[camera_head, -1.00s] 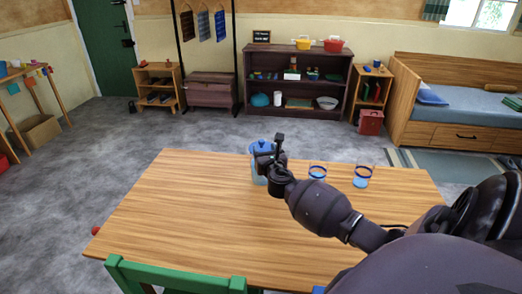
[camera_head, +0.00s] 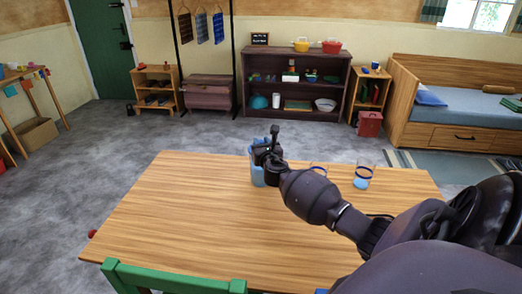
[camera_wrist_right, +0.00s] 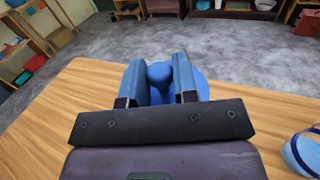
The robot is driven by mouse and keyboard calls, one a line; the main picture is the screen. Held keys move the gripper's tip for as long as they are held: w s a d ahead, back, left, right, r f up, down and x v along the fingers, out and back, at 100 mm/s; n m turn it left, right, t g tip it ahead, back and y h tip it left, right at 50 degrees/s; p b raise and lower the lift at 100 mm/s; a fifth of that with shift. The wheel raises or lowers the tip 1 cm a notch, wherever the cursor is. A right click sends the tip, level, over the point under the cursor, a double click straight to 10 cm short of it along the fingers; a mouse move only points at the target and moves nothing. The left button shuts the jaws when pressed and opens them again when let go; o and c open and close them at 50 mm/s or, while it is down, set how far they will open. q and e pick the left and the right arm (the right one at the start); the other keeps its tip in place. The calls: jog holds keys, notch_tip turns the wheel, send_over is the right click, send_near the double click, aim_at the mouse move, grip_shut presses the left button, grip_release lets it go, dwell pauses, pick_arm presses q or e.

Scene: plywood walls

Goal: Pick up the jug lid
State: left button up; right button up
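The light-blue jug (camera_head: 257,175) stands on the wooden table near its far edge. Its blue lid (camera_wrist_right: 200,84) has a round knob (camera_wrist_right: 159,74) on top. In the head view my right gripper (camera_head: 268,152) is at the top of the jug and hides most of the lid. In the right wrist view the two fingers of my right gripper (camera_wrist_right: 160,82) stand apart, one on each side of the knob. I cannot tell whether they touch it. My left gripper is not in view.
Two glasses with blue rims stand right of the jug, one partly behind my right arm (camera_head: 318,167) and one clear of it (camera_head: 363,176). The left part of the table (camera_head: 170,215) is clear. A green chair (camera_head: 175,279) stands at the near edge.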

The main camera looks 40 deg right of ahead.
aim_at(262, 142)
jog(key=c, duration=0.3)
jog(key=shift+r, duration=0.1)
jog(key=shift+c, duration=0.2)
jog(key=shift+r, duration=0.35)
notch_tip(262, 142, up, 19)
jog(key=p, duration=0.6)
